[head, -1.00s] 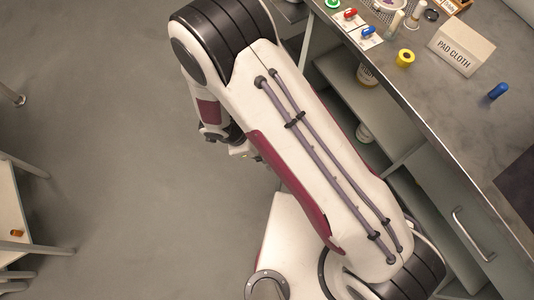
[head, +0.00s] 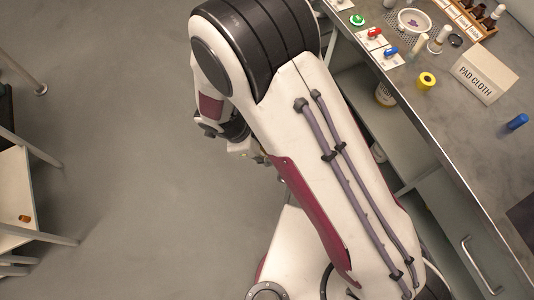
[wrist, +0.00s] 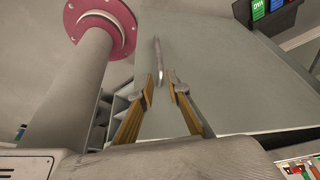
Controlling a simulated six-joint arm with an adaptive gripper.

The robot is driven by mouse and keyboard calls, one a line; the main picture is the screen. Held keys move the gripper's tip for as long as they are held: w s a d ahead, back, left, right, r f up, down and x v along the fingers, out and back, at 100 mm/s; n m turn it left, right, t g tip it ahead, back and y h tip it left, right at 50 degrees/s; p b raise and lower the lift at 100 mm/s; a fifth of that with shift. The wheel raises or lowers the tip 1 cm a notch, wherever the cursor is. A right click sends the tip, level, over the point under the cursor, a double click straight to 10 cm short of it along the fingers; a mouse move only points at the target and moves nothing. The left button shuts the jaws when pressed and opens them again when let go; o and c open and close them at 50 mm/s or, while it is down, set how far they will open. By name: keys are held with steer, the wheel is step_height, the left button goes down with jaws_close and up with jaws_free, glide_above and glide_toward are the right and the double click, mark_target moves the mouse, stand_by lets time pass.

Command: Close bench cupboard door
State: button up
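In the wrist view my gripper (wrist: 166,84) is open, with a gap between its yellow-sided fingers. A large grey-green panel (wrist: 210,75), which looks like the cupboard door, lies beyond the fingers. A slim metal bar handle (wrist: 158,60) on it lines up near the left fingertip; I cannot tell whether they touch. Open shelves (wrist: 104,112) show left of the panel. In the head view the bench has an open shelf compartment (head: 400,150) and a panel (head: 445,215) with a bar handle (head: 472,264) at lower right. My arm hides the gripper's fingers there.
The bench top (head: 440,130) holds a pad cloth box (head: 484,72), a yellow roll (head: 425,82), a blue cylinder (head: 516,122) and small bottles. A table (head: 14,195) stands at far left. The floor (head: 130,120) between is clear.

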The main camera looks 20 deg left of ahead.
steer(key=shift+c, duration=0.3)
jaws_close()
steer(key=w+r+n, duration=0.3)
steer(key=w+n, duration=0.1)
steer(key=n, duration=1.2)
steer(key=w+a+r+n+g+y, duration=0.1)
steer(key=w+r+n, duration=0.3)
steer(key=n, duration=1.2)
steer(key=shift+w+r+g, duration=0.2)
steer(key=shift+w+g, duration=0.05)
steer(key=shift+g, duration=0.05)
